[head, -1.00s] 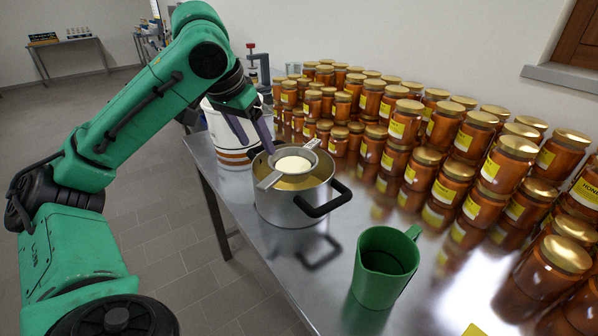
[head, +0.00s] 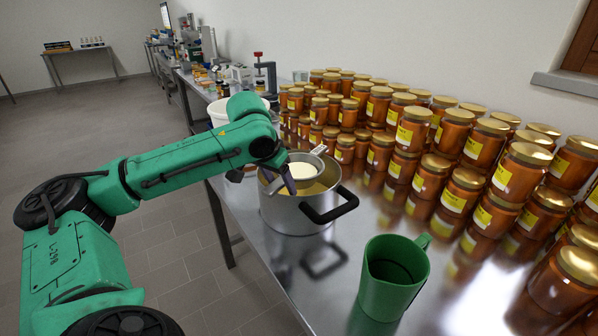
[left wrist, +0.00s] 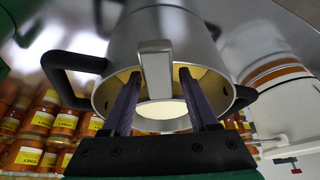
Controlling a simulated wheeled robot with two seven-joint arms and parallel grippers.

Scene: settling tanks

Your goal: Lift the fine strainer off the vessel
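The fine strainer (head: 303,169) rests across the rim of the metal vessel (head: 296,215), with one handle reaching toward the back right. My left gripper (head: 289,184) is over the near side of the strainer, and my arm hides part of it. In the left wrist view, the two fingers of my left gripper (left wrist: 158,77) are open, one on each side of the strainer's flat handle (left wrist: 155,65), with a gap on both sides. The pale round bowl of the strainer (left wrist: 161,112) shows between them. My right gripper is in neither current view.
A green jug (head: 392,280) stands on the steel table (head: 300,290) in front of the vessel. Several honey jars (head: 460,190) fill the table's right side. A white bucket (head: 221,112) stands behind my arm. The vessel's black handle (head: 332,207) sticks out to the right.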

